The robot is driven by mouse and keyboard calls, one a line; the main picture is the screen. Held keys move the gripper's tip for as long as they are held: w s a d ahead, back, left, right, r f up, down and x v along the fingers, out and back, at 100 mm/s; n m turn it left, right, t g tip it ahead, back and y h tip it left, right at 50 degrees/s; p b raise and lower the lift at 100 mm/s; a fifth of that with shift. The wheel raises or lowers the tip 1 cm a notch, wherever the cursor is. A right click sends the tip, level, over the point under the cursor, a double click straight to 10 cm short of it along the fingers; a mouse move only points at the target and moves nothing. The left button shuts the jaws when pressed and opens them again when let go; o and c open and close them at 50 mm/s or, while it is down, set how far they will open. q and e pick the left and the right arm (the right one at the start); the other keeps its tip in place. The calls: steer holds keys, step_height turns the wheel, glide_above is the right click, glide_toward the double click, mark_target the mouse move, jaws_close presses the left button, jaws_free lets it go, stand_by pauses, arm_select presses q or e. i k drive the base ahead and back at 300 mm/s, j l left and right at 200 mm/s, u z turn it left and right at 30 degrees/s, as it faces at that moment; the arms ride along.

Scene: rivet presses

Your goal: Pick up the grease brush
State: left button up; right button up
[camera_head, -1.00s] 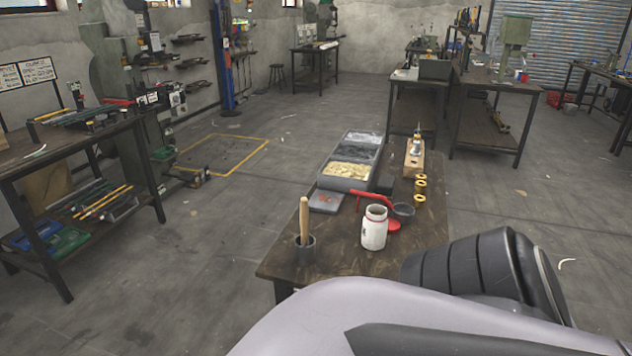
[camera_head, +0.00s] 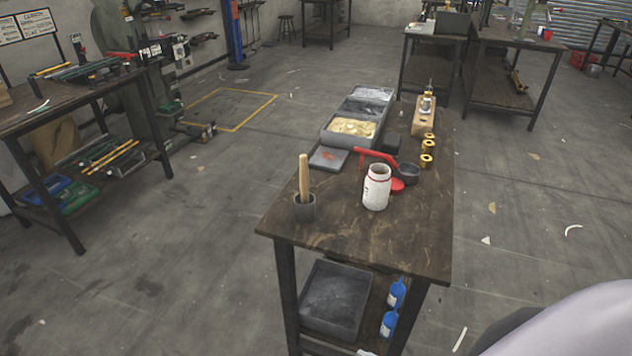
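A light wooden handle (camera_head: 304,175) stands upright in a small dark cup (camera_head: 304,206) at the front left of the small workbench (camera_head: 350,233). It looks like the grease brush; its lower end is hidden in the cup. Neither gripper is in view. Only a pale part of my own arm shows at the bottom right corner, away from the cup.
A white jar (camera_head: 376,187), a red tool (camera_head: 372,156), a dark bowl (camera_head: 409,173) and brass rings (camera_head: 427,160) share the bench. An open-topped tray (camera_head: 350,128) stands behind. The bench's front is bare. A shelf below holds a grey bin (camera_head: 335,300).

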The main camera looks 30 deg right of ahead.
mark_target(303, 175)
steer(key=z, duration=0.8)
